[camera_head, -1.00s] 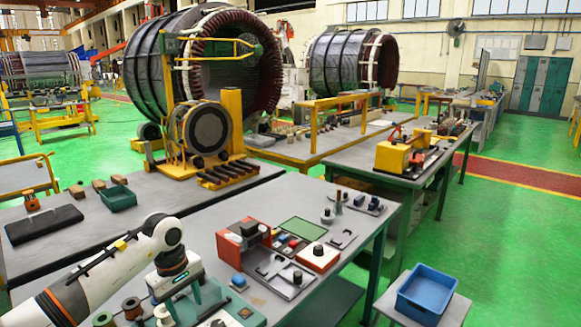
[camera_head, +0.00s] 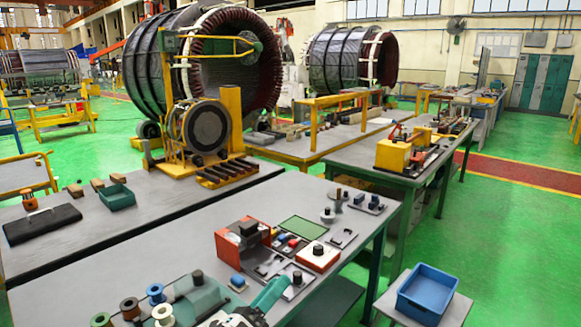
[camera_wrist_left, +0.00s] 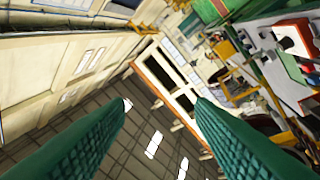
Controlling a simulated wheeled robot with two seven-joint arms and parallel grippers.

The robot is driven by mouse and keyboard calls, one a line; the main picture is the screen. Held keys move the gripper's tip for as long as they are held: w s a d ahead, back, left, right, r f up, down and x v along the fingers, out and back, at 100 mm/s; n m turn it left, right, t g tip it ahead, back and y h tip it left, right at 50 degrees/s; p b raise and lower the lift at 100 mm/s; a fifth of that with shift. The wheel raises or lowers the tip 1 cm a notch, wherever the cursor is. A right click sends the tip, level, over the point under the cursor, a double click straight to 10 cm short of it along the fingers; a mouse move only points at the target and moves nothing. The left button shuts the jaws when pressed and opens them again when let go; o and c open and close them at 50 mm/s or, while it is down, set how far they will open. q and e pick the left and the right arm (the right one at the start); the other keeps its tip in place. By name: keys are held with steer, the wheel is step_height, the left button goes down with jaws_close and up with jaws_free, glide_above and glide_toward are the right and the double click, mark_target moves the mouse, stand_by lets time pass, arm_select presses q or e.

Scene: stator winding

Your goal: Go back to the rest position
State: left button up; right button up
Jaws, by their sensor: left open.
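My left gripper (camera_head: 270,291) shows at the bottom middle of the head view, in front of the near grey workbench (camera_head: 150,262). Only a teal finger and part of the white and black wrist show there; the rest is cut off by the bottom edge. In the left wrist view the two ribbed teal fingers (camera_wrist_left: 162,106) are spread wide with nothing between them. That view looks past them to the hall's wall and roof, with tilted benches at the right. My right gripper is in neither view.
Several wire spools (camera_head: 156,292) and a teal fixture (camera_head: 195,300) are on the near bench, left of the gripper. A red box (camera_head: 243,240) and small parts lie beyond it. A blue bin (camera_head: 428,285) stands at the right. The bench's middle left is clear.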

arm_select(q)
steer(key=s+a+f+n+g+y, duration=0.1)
steer(key=s+a+f+n+y, duration=0.3)
steer(key=a+f+n+y, duration=0.6)
steer(key=s+a+f+n+g+y, duration=0.2)
steer(key=s+a+f+n+y, duration=0.25)
steer(key=n, duration=0.95)
steer(key=s+a+f+n+g, duration=0.1)
steer(key=s+f+n+g, duration=0.4)
steer(key=s, duration=0.5)
steer(key=s+a+f+n+g, duration=0.2)
steer(key=s+f+n+g, duration=0.3)
steer(key=s, duration=0.5)
step_height(320, 180, down, 25)
steer(key=m+g, duration=0.1)
steer(key=m, duration=0.1)
steer(key=s+a+f+g, duration=0.1)
steer(key=s+a+f, duration=0.1)
steer(key=s+f, duration=1.5)
steer(key=shift+s+a+g, duration=0.3)
steer(key=shift+a, duration=0.05)
